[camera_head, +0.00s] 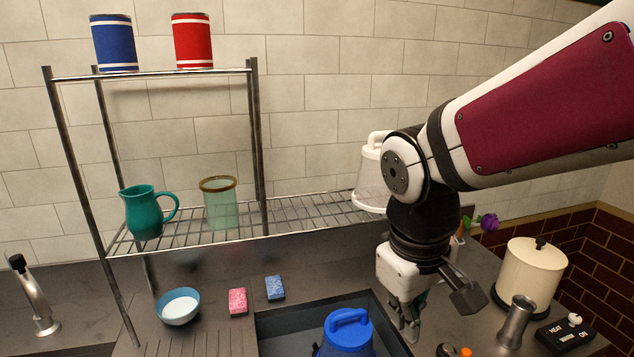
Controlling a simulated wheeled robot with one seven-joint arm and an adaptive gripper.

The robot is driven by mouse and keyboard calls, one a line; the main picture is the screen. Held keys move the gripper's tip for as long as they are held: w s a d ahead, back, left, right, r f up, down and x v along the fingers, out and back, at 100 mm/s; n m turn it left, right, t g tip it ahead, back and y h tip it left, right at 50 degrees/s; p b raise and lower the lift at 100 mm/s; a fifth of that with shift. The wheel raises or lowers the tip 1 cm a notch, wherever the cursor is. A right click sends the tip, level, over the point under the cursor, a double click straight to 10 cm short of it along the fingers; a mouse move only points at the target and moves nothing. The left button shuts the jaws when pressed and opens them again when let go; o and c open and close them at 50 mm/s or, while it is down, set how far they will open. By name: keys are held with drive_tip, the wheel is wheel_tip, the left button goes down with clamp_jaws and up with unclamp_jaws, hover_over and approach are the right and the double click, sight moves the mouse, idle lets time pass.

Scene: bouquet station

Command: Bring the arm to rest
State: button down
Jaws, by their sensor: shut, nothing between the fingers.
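My arm reaches in from the upper right of the head view. My gripper (408,325) points down beside the right edge of the sink. It is shut, with nothing seen between its fingers. A blue lidded container with a handle (348,335) stands in the sink basin to the left of my gripper, and the two look apart. My arm partly hides the white handled vessel (370,180) on the rack behind it.
The sink (285,325) lies at the front. A wire rack (290,215) holds a teal pitcher (146,212) and green glass (221,205). Right of my gripper stand a metal cup (516,322), cream pot (531,275) and black control box (565,335). Sponges (238,301) lie left.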

drive_tip(key=s+d+r+m+t+y, duration=0.1)
drive_tip(key=s+d+r+m+t, duration=0.3)
drive_tip(key=s, duration=0.4)
drive_tip(key=shift+s+d+r+m, duration=0.25)
drive_tip(key=shift+d+r+m, duration=0.55)
drive_tip(key=shift+d+r, duration=0.55)
